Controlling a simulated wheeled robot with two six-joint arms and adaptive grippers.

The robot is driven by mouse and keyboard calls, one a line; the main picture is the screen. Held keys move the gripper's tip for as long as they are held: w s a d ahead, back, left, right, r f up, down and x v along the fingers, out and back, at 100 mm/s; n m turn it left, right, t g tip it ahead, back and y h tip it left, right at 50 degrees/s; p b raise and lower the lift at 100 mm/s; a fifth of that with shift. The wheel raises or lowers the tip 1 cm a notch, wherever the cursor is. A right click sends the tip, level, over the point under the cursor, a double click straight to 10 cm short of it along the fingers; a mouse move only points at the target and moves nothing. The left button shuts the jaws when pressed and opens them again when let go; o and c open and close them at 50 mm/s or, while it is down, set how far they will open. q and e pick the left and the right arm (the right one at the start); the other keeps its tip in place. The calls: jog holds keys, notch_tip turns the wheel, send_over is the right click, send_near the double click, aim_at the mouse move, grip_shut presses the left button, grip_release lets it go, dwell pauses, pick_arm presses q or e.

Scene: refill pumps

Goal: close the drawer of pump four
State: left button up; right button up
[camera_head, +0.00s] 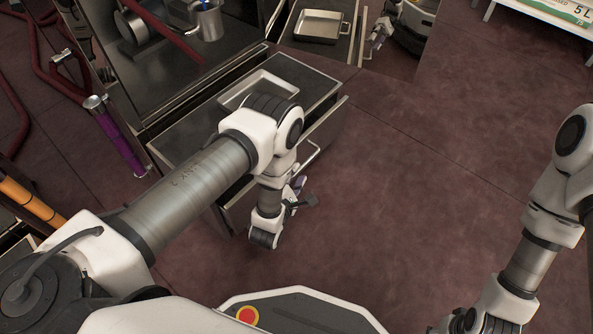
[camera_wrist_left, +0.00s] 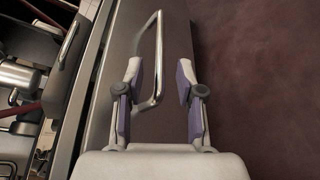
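A drawer (camera_head: 185,137) stands pulled out below the pump cabinet, left of the middle in the head view, with a shallow metal tray (camera_head: 240,91) inside. My left forearm crosses over it and hides part. The drawer's metal bar handle (camera_head: 317,141) is on its front; it shows as a bright loop in the left wrist view (camera_wrist_left: 158,60). My left gripper (camera_head: 296,190) is low at the drawer front. My right gripper is out of frame.
Another compartment with a metal tray (camera_head: 318,26) is at the top. A purple nozzle (camera_head: 121,143) and red hoses (camera_head: 42,65) are at the left. A metal pot (camera_head: 208,22) stands behind. The dark red floor (camera_head: 430,190) right of the drawer is clear.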

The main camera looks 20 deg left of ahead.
aim_at(300, 169)
pick_arm(q)
jog(key=b+x, duration=0.1)
jog(key=x, duration=0.2)
jog(key=shift+f, duration=0.2)
jog(key=shift+w+r, duration=0.1)
jog(key=shift+w, duration=0.25)
grip_shut()
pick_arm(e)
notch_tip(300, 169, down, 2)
pick_arm(q)
jog(key=shift+w+a, duration=0.25)
jog(key=shift+a, duration=0.45)
jog(key=shift+w+a, duration=0.25)
jog(key=shift+a, duration=0.45)
jog(key=shift+w+a, duration=0.3)
jog(key=shift+a, duration=0.4)
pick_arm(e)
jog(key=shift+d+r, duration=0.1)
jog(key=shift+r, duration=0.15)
pick_arm(q)
grip_release()
jog(key=shift+s, duration=0.1)
